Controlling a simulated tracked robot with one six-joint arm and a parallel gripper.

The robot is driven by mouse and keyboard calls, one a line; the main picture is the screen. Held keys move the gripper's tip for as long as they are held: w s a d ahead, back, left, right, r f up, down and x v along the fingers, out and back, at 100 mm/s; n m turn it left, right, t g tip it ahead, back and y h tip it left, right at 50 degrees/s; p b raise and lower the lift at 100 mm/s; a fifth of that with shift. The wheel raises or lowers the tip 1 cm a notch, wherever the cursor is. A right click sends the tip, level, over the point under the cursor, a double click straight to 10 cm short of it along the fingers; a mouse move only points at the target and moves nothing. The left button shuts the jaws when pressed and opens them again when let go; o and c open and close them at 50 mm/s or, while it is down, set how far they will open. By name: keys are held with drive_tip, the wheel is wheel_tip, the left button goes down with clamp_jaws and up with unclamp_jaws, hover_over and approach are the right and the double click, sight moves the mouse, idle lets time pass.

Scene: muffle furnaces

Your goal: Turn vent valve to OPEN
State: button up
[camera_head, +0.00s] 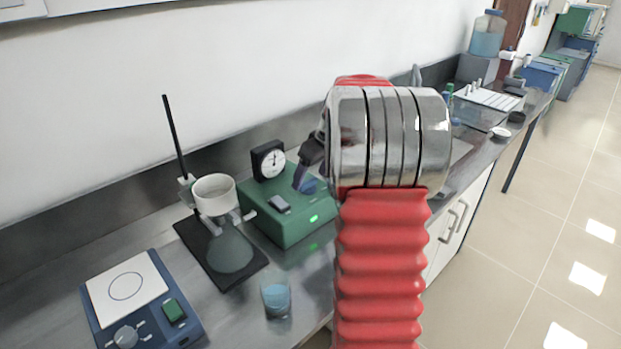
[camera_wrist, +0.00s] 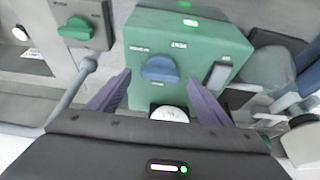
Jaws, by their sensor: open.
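The vent valve is a blue knob (camera_wrist: 158,68) on the face of a green box (camera_wrist: 215,38) in the wrist view. The lettering around it appears upside down and is too blurred to read fully. My gripper (camera_wrist: 159,79) is open. Its two purple fingers point at the box, one on each side of the knob, with gaps; I cannot tell how far short of the face they are. In the head view the green box (camera_head: 288,226) stands on the bench, and my arm hides part of it, with the gripper mostly hidden too.
A round dial gauge (camera_head: 268,160) stands on the box, close to my gripper. A switch (camera_wrist: 216,75) sits beside the knob. A flask stand (camera_head: 215,195), a beaker (camera_head: 276,298) and a blue hotplate (camera_head: 140,305) are nearby. A grey unit with a green knob (camera_wrist: 75,29) shows upper left.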

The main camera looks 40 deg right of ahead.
drive_tip(key=shift+x, duration=0.9)
drive_tip(key=c, duration=1)
